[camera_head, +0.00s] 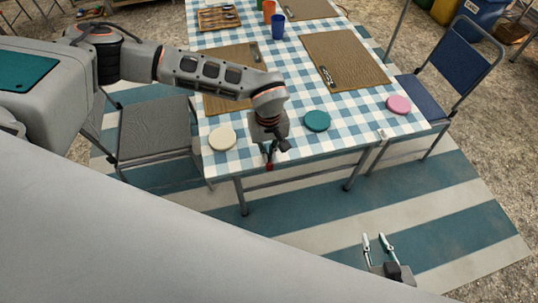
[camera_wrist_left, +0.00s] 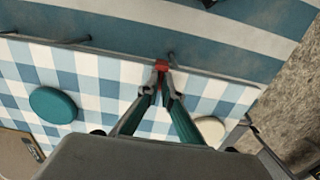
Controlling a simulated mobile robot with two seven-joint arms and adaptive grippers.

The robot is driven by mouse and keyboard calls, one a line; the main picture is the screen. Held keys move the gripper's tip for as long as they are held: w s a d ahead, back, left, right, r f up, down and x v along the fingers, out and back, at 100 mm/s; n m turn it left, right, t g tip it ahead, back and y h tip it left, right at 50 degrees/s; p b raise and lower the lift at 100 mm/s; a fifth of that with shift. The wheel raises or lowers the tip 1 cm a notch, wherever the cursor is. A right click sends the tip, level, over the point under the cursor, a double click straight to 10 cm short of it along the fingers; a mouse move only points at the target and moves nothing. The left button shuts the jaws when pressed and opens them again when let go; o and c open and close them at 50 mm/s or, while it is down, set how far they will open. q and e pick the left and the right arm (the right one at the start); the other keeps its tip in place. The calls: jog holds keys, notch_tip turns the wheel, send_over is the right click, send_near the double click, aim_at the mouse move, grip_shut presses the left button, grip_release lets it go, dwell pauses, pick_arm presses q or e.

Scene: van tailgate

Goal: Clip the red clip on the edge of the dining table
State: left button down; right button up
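The dining table (camera_head: 262,60) has a blue-and-white checked cloth, and its near edge (camera_wrist_left: 110,65) crosses the left wrist view. My left gripper (camera_head: 271,148) is over this near edge, between the cream disc and the teal disc. In the left wrist view its fingers (camera_wrist_left: 162,82) close together on the small red clip (camera_wrist_left: 161,66). The clip (camera_head: 270,161) is at the table's edge line; I cannot tell whether its jaws are around the edge. My right gripper (camera_head: 378,241) is open and empty, low over the striped mat, apart from the table.
A cream disc (camera_head: 222,139), a teal disc (camera_head: 317,121) and a pink disc (camera_head: 398,104) lie near the table's front. A pale clip (camera_head: 382,134) is at the front edge. Folding chairs (camera_head: 155,130) (camera_head: 452,75) flank the table.

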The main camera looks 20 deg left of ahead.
dwell(0.3)
pick_arm(q)
jog(key=c, duration=2.2)
grip_release()
notch_tip(320, 180, up, 12)
jog(key=shift+r, duration=0.1)
jog(key=shift+s, duration=0.1)
